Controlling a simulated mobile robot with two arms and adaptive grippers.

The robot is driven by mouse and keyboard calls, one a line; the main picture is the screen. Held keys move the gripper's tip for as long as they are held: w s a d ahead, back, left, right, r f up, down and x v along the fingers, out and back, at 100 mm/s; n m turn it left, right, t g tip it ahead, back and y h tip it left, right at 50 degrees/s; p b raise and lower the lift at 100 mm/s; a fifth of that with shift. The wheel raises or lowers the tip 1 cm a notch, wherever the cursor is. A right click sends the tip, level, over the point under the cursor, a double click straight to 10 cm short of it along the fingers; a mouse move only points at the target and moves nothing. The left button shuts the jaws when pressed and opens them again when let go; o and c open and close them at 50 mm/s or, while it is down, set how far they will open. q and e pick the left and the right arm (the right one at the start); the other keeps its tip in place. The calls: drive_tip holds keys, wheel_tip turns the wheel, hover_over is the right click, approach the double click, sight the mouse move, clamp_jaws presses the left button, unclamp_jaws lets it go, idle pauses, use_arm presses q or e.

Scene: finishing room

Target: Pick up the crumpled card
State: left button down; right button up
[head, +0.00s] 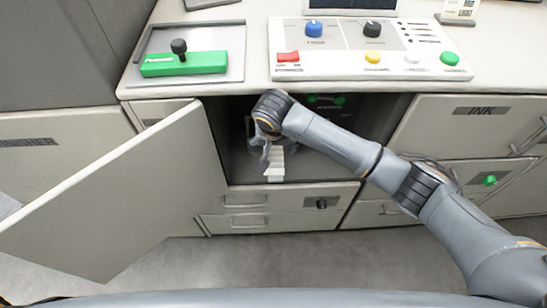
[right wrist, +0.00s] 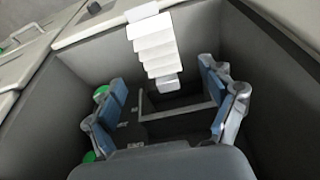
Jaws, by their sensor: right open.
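The crumpled card (head: 276,165) is a white, zigzag-folded strip at the front of the open cabinet compartment (head: 310,170). It also shows in the right wrist view (right wrist: 155,45), at the upper middle, beyond my fingertips. My right gripper (head: 263,156) reaches down into the compartment, just beside the card in the head view. In the right wrist view its two blue-padded fingers (right wrist: 162,80) stand wide apart with nothing gripped between them. Whether a finger touches the card I cannot tell. My left gripper is not in view.
An open cabinet door (head: 120,190) swings out to the left of the compartment. A control panel (head: 345,75) with coloured knobs and buttons and a green lever block (head: 185,64) are on the counter above. Drawers (head: 245,222) lie below; a drawer marked INK (head: 470,115) is at right.

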sight(273, 156)
drive_tip(key=x, duration=0.6)
drive_tip(key=shift+w+d+f, duration=0.15)
drive_tip(key=shift+d, duration=0.05)
drive_tip(key=shift+c, duration=0.2)
drive_tip(key=c, duration=1)
